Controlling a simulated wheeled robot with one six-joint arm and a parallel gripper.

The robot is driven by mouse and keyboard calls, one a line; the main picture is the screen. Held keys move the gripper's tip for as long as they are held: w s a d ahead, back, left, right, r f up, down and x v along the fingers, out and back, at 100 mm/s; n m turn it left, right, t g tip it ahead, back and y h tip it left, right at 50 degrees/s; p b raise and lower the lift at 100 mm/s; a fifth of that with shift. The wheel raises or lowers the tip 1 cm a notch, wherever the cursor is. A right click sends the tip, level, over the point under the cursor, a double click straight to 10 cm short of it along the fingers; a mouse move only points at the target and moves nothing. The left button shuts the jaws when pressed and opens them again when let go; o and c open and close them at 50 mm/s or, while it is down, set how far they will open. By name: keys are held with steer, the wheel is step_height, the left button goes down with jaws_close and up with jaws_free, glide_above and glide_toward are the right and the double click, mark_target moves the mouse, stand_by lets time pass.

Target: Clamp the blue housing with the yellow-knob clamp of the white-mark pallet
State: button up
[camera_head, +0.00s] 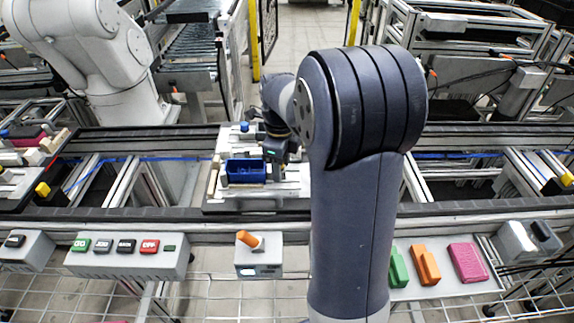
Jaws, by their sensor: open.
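The blue housing (245,173), an open-topped box, sits on the middle pallet (228,207). My gripper (277,172) is open, over the right part of this pallet, just right of the housing; its fingertips are small and dark, and I cannot tell whether they touch anything. A blue knob (244,127) stands at the pallet's back. I cannot make out a yellow knob or a white mark on this pallet; my arm and gripper cover its right side. Yellow knobs show at the far left (42,189) and far right (567,180).
A button box (125,258) and an orange-lever box (258,255) stand along the front. Green (397,268), orange (426,265) and magenta (467,262) parts lie at the front right. My upright arm blocks the centre. Another light-grey robot arm (95,60) stands behind left.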

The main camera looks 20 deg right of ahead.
steer(key=shift+r+p, duration=3.5)
steer(key=shift+r, duration=0.5)
steer(key=shift+a, duration=0.1)
